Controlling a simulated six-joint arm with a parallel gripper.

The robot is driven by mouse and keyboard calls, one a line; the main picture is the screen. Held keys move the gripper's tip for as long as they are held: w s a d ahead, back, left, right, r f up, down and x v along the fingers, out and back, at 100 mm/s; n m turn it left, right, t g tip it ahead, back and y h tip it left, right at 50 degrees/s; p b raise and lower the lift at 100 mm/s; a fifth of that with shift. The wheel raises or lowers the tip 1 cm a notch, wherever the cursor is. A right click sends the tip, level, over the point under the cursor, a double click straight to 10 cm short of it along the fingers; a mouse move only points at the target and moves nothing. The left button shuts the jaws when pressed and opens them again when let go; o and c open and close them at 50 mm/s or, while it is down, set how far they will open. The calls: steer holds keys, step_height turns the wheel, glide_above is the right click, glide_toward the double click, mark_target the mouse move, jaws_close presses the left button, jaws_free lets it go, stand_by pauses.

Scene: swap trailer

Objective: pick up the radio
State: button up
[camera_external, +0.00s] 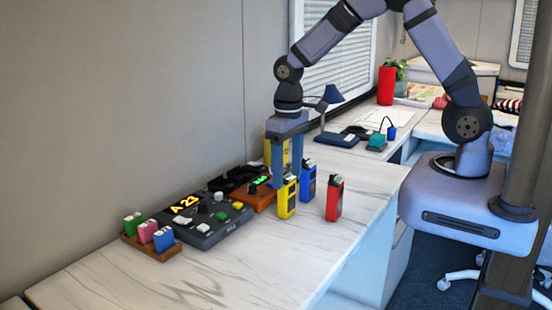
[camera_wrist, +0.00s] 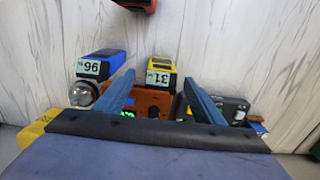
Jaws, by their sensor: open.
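A yellow radio (camera_external: 287,199) stands upright on the marble-patterned counter. A blue radio (camera_external: 308,182) stands behind it to the right, and a red radio (camera_external: 334,199) stands further right. My gripper (camera_external: 287,178) is open and points down at the yellow radio. In the wrist view, the yellow radio (camera_wrist: 160,72), labelled 31, shows between the tips of my gripper (camera_wrist: 159,77). I cannot tell whether the fingers touch it. The blue radio (camera_wrist: 97,66), labelled 96, is left of the left finger. Part of the red radio (camera_wrist: 136,5) shows at the top edge.
An orange box (camera_external: 260,194) with a green display stands behind the yellow radio. A dark console (camera_external: 206,219) with an "A 23" display and a wooden holder (camera_external: 151,249) with coloured blocks are left. A blue lamp (camera_external: 332,96) stands behind. The front counter is clear.

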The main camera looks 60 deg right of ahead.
mark_target(287, 195)
steer(key=shift+f+p, duration=1)
steer(key=shift+f, duration=2.6)
steer(key=c, duration=1.4)
steer(key=shift+r, duration=0.1)
